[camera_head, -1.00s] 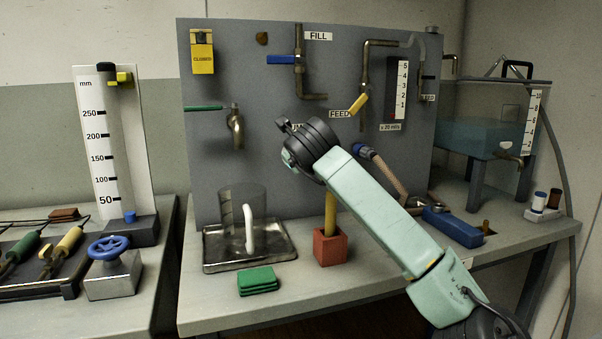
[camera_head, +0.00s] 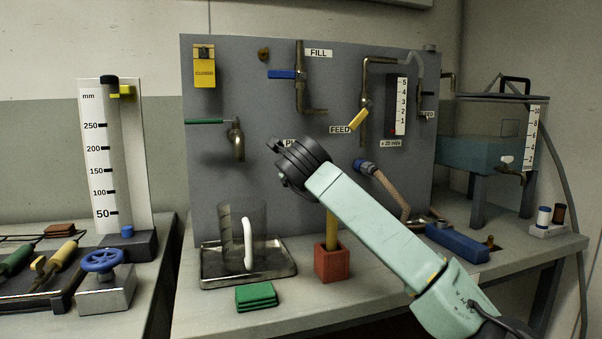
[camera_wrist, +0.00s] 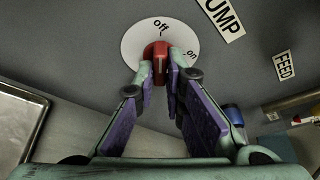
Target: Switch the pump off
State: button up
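The red pump knob (camera_wrist: 159,52) sits on a white round dial (camera_wrist: 135,45) on the grey panel in the wrist view. The dial reads "off" at the top and "on" at the right. The knob's far end lies towards "off"; its exact angle is hard to tell. My gripper (camera_wrist: 161,66) has one finger on each side of the knob, apparently closed against it. In the head view my gripper (camera_head: 287,165) is at the panel below the partly covered pump label (camera_head: 290,143), and my wrist hides the knob.
The FEED valve (camera_head: 359,116) with a yellow handle is right of my gripper. A hose (camera_head: 388,190) runs down to the bench beyond my arm. A red block (camera_head: 331,264), a metal tray (camera_head: 222,280) with a beaker, and green pads (camera_head: 256,297) stand below.

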jog(key=o, duration=0.4)
jog(key=v, duration=1.2)
